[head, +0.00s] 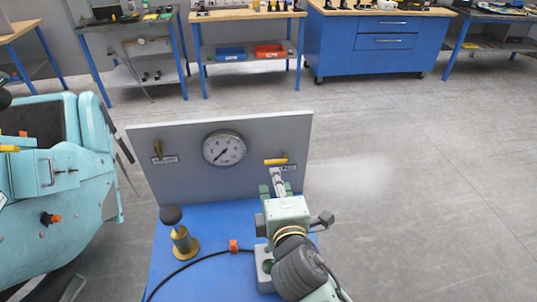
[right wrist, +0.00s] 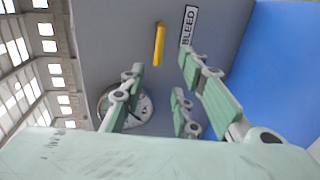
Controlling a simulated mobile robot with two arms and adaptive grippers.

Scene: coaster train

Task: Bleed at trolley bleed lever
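The yellow bleed lever (head: 276,161) is at the upper right of the trolley's grey panel (head: 185,180) and lies about level in the head view. In the right wrist view the lever (right wrist: 159,45) is beside the BLEED label (right wrist: 188,25). My right gripper (head: 270,185) is just in front of the lever and partly hides the label in the head view. In the right wrist view the fingers of my right gripper (right wrist: 163,85) are apart, with nothing between them. The lever appears beyond the fingertips. My left gripper is not in view.
A round gauge (head: 224,148) and a brass valve (head: 158,150) are on the panel. A black-knobbed brass part (head: 180,235) and a black hose (head: 200,258) are on the blue trolley top (head: 205,215). Faint white haze hangs right of the panel. A turquoise coaster car (head: 60,190) stands left.

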